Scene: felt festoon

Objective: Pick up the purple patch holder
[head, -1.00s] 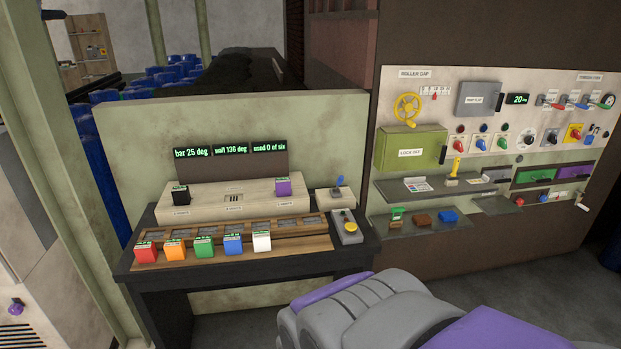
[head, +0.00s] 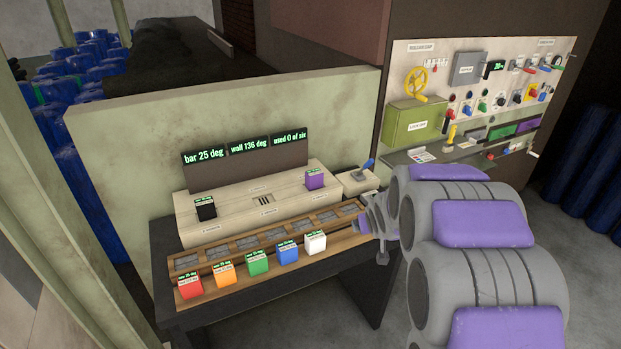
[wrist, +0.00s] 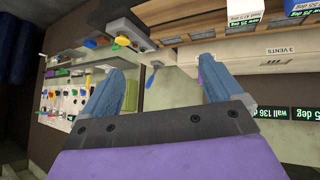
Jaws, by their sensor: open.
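The purple patch holder (head: 315,179) stands upright at the right end of the pale raised block on the dark bench in the head view. It is a small box with a lit green label on top. My gripper (head: 372,222) is in front of the bench's right end, to the right of and nearer than the purple holder, apart from it. In the wrist view my gripper (wrist: 161,72) is open, with two blue-grey fingers spread and nothing between them. The purple holder is mostly or wholly hidden behind the right finger there.
Red (head: 190,287), orange (head: 225,275), green (head: 258,264), blue (head: 288,253) and white (head: 315,243) holders stand along the front ledge. A black holder (head: 204,208) is at the block's left end. A blue-handled joystick (head: 366,168) stands just right of the purple holder.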

